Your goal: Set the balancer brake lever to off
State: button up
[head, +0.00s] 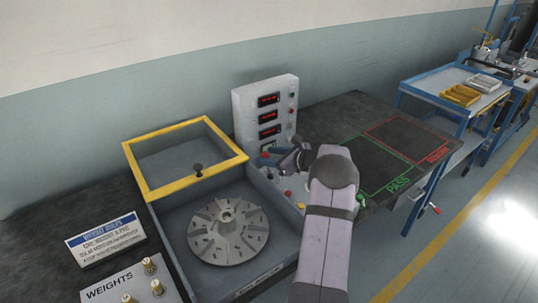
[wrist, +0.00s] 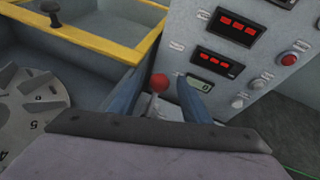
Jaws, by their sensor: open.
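A red ball knob (wrist: 159,83), apparently the end of the brake lever, shows in the wrist view at the foot of the grey control panel (wrist: 215,60). My gripper (wrist: 164,76) is open, with one blue finger on each side of the knob in the picture. I cannot tell whether either finger touches it. In the head view my gripper (head: 272,158) is in front of the panel (head: 247,120), and my arm hides much of the area there.
The balancer rotor (head: 228,232) lies left of my arm, below the yellow-framed guard (head: 140,178). Green PASS (head: 375,165) and red-outlined (head: 410,138) areas lie to the right. A weights board (head: 125,285) is at the front left. Buttons and displays cover the panel.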

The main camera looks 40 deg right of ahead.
grip_shut()
